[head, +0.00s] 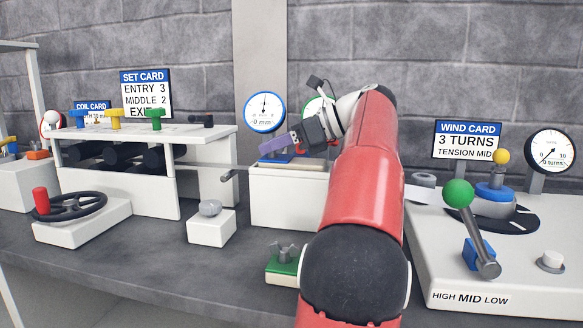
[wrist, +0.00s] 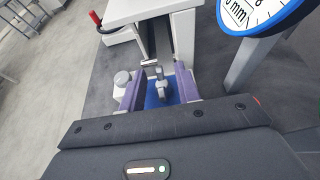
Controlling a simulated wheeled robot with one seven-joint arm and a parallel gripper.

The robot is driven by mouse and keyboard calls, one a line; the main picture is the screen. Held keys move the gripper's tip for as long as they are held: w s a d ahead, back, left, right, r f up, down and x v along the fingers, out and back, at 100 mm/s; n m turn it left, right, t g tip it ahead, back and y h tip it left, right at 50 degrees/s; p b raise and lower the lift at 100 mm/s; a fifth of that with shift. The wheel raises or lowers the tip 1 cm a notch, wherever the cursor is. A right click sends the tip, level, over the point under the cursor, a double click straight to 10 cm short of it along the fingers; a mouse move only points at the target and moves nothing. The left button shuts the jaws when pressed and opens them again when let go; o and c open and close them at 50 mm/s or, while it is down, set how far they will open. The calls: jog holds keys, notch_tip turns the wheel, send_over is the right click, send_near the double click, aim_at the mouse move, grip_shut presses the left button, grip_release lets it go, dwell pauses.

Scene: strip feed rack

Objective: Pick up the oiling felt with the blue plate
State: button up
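The blue plate (wrist: 155,92) shows in the wrist view between my gripper's two purple fingers, with a small grey upright part in its middle. In the head view a sliver of the blue plate (head: 277,158) shows under my gripper (head: 272,146), on top of a white box (head: 288,200). My gripper also shows in the wrist view (wrist: 160,90). Its fingers stand apart on either side of the grey part, with gaps visible, so it is open. The felt itself is not clearly visible.
A round gauge with a blue rim (head: 265,112) stands close behind my gripper. The white rack (head: 200,140) is to the left, with a knobbed block (head: 210,222) before it. A green-topped block (head: 286,262) sits in front. The winding console (head: 480,260) is at right.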

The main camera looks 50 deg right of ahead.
grip_shut()
jog(key=shift+r, duration=0.1)
